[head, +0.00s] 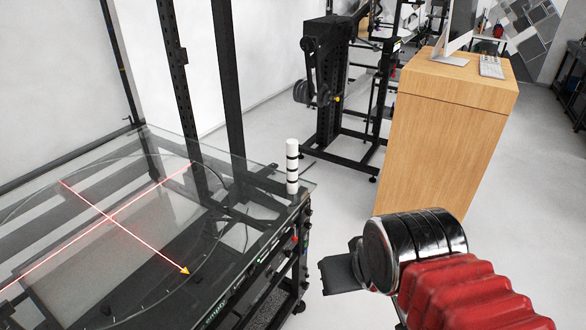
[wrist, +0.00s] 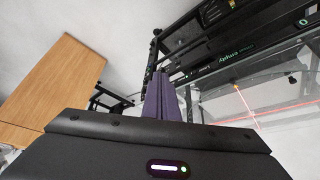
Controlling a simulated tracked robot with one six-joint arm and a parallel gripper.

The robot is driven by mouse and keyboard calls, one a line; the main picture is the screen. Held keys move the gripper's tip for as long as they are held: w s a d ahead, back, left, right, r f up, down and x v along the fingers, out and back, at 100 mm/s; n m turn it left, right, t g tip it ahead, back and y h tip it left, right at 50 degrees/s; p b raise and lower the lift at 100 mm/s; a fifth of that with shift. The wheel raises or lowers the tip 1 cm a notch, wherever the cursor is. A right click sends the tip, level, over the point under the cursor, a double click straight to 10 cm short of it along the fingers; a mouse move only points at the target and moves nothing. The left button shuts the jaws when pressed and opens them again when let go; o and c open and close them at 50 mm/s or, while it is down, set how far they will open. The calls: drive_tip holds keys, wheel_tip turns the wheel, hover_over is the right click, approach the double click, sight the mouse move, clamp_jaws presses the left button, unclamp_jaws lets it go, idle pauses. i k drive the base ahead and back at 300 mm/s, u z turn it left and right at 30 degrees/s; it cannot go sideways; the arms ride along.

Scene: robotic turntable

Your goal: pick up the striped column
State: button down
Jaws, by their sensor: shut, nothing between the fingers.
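The striped column (head: 292,168) is white with black bands. It stands upright near the right corner of the glass tabletop in the head view. I cannot make it out in the wrist view. My gripper (wrist: 161,82) shows in the wrist view as purple fingers held together, with nothing between them.
The glass-topped turntable (head: 130,172) fills the left, with red laser lines crossing it and dark posts behind. A wooden cabinet (head: 440,145) with a monitor (head: 458,28) and keyboard (head: 491,67) stands at right. Black rack equipment (head: 330,90) stands behind; grey floor lies between.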

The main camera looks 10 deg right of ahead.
sight(292, 144)
drive_tip(key=u, duration=1.45)
drive_tip(key=i, duration=0.35)
